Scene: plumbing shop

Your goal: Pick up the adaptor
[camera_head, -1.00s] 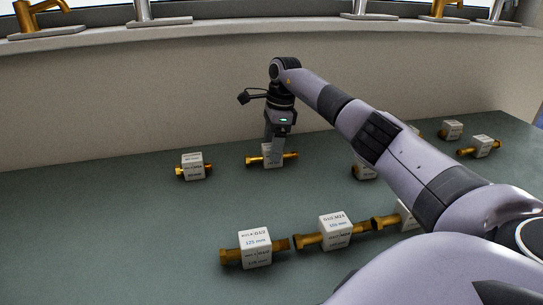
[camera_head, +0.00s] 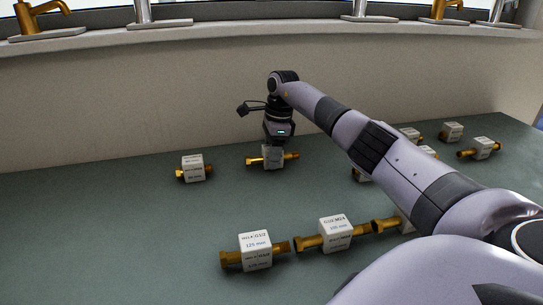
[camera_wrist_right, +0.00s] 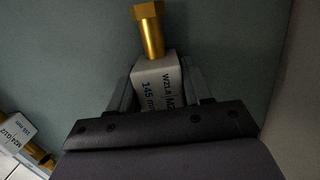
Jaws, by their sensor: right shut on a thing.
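The adaptor (camera_head: 256,161) is a brass piece with a hex end, running through a white labelled block (camera_head: 273,160). It lies at the back of the green table, near the wall. In the right wrist view its brass hex end (camera_wrist_right: 150,28) sticks out past the white block (camera_wrist_right: 157,88), whose label reads in part "145 mm". My right gripper (camera_head: 273,150) points down from above and is shut on the block, one finger on each side. In the right wrist view the fingers of the right gripper (camera_wrist_right: 157,90) flank the block. My left gripper is not in view.
A similar adaptor (camera_head: 192,168) lies just left of the held one. Several more stand in a front row, such as one (camera_head: 256,250) at front left, and at the right (camera_head: 482,148). A wall with a tap ledge (camera_head: 95,36) rises behind. The left table is clear.

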